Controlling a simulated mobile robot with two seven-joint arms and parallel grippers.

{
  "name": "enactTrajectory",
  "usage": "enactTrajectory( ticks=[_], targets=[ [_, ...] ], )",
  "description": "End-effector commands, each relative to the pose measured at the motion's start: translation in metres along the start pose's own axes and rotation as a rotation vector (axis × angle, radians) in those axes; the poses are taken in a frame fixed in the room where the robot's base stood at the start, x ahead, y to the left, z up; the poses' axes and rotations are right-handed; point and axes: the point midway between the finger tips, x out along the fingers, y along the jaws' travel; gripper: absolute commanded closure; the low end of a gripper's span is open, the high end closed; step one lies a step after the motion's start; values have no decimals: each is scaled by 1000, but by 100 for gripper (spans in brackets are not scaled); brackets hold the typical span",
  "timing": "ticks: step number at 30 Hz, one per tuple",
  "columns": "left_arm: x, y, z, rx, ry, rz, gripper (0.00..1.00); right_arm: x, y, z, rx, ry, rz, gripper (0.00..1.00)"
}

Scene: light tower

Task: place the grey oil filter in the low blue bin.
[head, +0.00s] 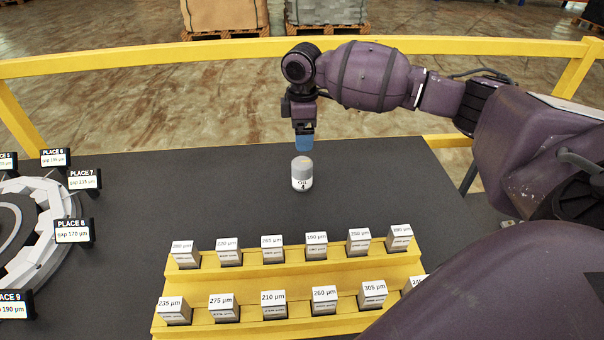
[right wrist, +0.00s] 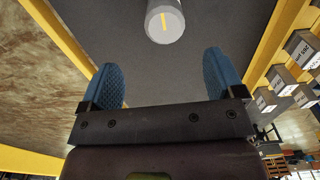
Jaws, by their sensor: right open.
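The grey oil filter (head: 302,175) stands upright on the dark table. It has a white band with dark lettering. In the right wrist view its round grey top with a yellow stripe (right wrist: 165,21) shows ahead of the fingers, roughly centred between them. My right gripper (head: 304,143) hangs just above and behind the filter in the head view. Its blue fingers (right wrist: 164,70) are spread open with nothing between them. My left gripper is not in view. I see no low blue bin in either view.
A yellow stepped rack (head: 250,282) with several labelled gauge blocks lies at the front. A grey ring fixture (head: 62,200) with place signs stands at the left. A yellow rail (head: 150,57) runs behind the table. The table left of the filter is clear.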

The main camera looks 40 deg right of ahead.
Motion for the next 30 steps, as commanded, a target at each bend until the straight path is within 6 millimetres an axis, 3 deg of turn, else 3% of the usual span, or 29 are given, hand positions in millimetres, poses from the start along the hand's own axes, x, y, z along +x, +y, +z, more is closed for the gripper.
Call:
enactTrajectory(
  ticks=[12,19,30],
  targets=[
    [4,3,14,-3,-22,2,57,53,-1,0,0,-4,-5,12],
    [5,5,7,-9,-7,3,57,65,-2,0,0,-1,-3,12],
    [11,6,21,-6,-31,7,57,108,-6,-1,0,-2,-3,12]
  ],
)
